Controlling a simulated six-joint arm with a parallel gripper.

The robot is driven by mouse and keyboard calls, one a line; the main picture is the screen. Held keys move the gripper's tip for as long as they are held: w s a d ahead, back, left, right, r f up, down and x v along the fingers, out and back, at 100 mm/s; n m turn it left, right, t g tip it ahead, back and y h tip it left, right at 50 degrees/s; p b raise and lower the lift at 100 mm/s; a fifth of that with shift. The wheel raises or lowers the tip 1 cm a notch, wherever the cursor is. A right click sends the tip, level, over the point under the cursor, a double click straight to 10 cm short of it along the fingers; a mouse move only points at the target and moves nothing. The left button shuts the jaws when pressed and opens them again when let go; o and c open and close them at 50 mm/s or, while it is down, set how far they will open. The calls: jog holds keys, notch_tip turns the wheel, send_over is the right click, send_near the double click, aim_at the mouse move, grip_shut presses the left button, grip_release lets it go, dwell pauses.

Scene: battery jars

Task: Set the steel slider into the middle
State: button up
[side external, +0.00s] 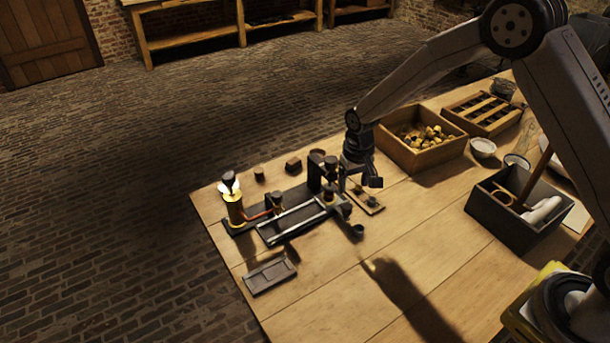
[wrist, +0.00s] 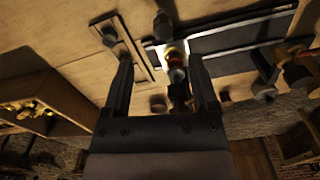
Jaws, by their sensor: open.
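My gripper (side external: 361,183) is open and hangs over the far right end of a dark apparatus with two pale rails (side external: 292,218). In the wrist view my open fingers (wrist: 160,62) stand either side of a small bright metal piece with a red and brass part and a grey knob (wrist: 176,74). This may be the steel slider; I cannot be sure. It looks apart from both fingers. In the side view it is partly hidden near the rails' right end. The rail apparatus (wrist: 235,40) extends to the right in the wrist view.
A brass cylinder with a bright glow (side external: 235,208) stands at the rails' left end. A small wooden plate with knobs (side external: 368,202) lies right of my gripper. A crate of brass pieces (side external: 393,148) and a dark box (side external: 487,222) stand farther right. The front table is mostly clear.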

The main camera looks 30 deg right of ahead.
aim_at(347, 206)
jog(key=shift+w+a+f, duration=0.1)
jog(key=shift+w+f, duration=0.35)
jog(key=shift+f, duration=0.1)
jog(key=shift+f, duration=3.9)
grip_shut()
